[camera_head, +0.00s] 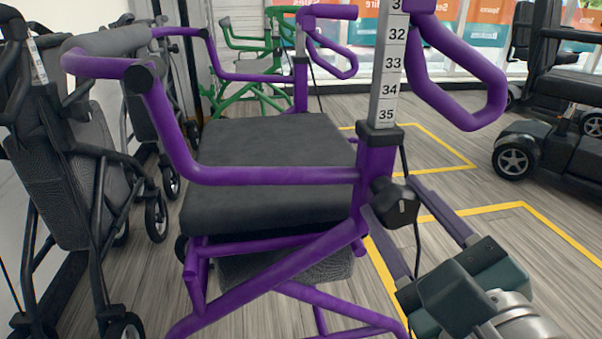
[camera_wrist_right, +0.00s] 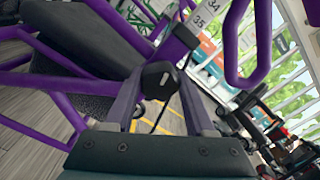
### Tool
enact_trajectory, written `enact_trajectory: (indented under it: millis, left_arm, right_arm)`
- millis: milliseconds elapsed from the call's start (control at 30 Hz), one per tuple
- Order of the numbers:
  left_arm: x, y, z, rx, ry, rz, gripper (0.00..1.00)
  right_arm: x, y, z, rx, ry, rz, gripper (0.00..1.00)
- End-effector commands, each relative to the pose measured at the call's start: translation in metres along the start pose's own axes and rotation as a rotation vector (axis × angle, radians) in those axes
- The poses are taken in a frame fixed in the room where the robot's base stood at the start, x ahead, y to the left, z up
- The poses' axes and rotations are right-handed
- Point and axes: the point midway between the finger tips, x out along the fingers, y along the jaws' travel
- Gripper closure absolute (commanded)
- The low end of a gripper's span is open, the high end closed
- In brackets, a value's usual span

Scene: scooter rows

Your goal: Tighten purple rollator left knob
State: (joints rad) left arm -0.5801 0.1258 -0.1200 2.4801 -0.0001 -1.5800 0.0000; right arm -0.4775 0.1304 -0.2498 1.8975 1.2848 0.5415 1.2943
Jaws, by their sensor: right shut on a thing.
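The purple rollator (camera_head: 270,176) stands upright in the middle of the head view, with a dark seat (camera_head: 265,150). A black knob (camera_head: 396,204) sits on its near right upright, just below the black collar of the numbered silver post (camera_head: 388,85). The knob also shows in the right wrist view (camera_wrist_right: 160,78). My right gripper (camera_head: 393,198) comes in from the lower right, its two long grey fingers on either side of the knob and shut on it. The knob's far side is hidden. My left gripper is out of view.
A purple loop handle (camera_head: 470,85) hangs above my right gripper. Dark rollators (camera_head: 70,170) stand at the left and a green one (camera_head: 245,70) behind. A black scooter (camera_head: 555,130) is at the right. Yellow-lined floor (camera_head: 450,170) between is clear.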

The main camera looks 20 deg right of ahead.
Motion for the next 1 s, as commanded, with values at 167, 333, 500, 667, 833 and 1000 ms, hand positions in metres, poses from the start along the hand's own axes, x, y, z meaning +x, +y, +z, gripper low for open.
enact_trajectory:
  millis: [167, 333, 500, 667, 833, 1000]
  left_arm:
    - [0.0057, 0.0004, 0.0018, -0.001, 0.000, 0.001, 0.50]
    - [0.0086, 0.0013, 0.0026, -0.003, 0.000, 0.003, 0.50]
    - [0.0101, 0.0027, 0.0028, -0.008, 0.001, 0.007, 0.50]
    - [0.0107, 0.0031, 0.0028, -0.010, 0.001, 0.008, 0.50]
    - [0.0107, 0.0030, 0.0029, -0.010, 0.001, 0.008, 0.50]
    - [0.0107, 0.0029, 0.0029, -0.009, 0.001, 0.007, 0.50]
  right_arm:
    - [-0.0001, 0.0007, -0.0011, 0.129, 0.000, 0.000, 1.00]
    - [0.0000, 0.0005, -0.0005, 0.221, 0.000, 0.000, 1.00]
    - [0.0000, 0.0003, -0.0003, 0.276, 0.000, 0.000, 1.00]
    - [0.0000, 0.0001, -0.0001, 0.302, 0.000, 0.000, 1.00]
    - [0.0000, 0.0001, 0.0001, 0.310, 0.000, 0.000, 1.00]
    - [0.0000, 0.0001, 0.0002, 0.310, 0.000, 0.000, 1.00]
